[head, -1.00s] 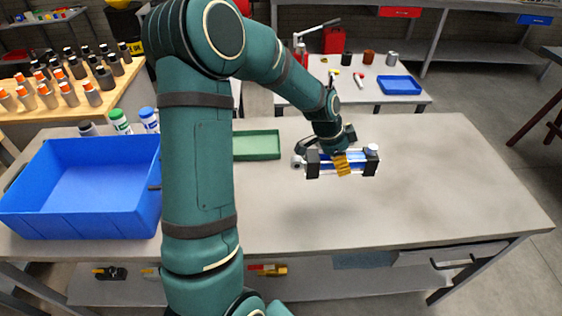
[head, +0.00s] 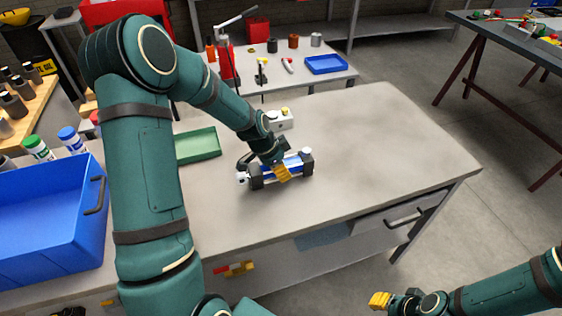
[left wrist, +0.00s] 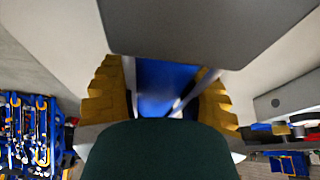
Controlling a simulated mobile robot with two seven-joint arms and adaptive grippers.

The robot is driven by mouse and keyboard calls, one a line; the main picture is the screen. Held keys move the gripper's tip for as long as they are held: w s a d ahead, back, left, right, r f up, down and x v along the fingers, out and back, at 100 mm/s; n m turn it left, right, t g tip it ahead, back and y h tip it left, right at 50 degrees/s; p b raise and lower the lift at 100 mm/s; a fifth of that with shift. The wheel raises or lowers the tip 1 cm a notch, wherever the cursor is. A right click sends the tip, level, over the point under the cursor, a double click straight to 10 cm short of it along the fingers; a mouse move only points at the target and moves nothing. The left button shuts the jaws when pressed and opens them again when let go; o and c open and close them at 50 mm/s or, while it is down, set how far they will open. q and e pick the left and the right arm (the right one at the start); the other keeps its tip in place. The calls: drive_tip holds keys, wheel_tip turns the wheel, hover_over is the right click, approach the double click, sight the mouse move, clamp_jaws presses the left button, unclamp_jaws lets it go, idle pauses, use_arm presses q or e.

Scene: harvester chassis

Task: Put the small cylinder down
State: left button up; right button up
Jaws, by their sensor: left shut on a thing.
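The small cylinder has a blue body (head: 264,170) and dark end blocks. In the head view it lies roughly level at the middle of the grey workbench (head: 370,150). My left gripper (head: 282,172) reaches down over it, its yellow fingers shut around the middle. In the left wrist view the blue body (left wrist: 165,85) shows between the two yellow fingers. The cylinder is at or just above the bench top; I cannot tell if it touches. My right gripper (head: 380,300) is at the lower right, away from the bench, small and partly seen, its opening unclear.
A white block (head: 280,120) with a yellow top stands just behind the cylinder. A green tray (head: 198,145) lies to the left, and a large blue bin (head: 50,235) at the far left. The bench's right part is clear. Another table stands behind.

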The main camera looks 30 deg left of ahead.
use_arm(q)
drive_tip(key=shift+w+f, duration=0.1)
drive_tip(key=shift+f, duration=0.15)
drive_tip(key=shift+f, duration=0.1)
drive_tip(key=o, duration=1.2)
drive_tip(key=shift+f, duration=0.1)
drive_tip(key=shift+s+a+r, duration=0.1)
drive_tip(key=shift+s+r, duration=0.1)
drive_tip(key=shift+r, duration=0.3)
drive_tip(key=p+v, duration=0.1)
drive_tip(key=v, duration=1)
drive_tip(key=shift+s, duration=0.1)
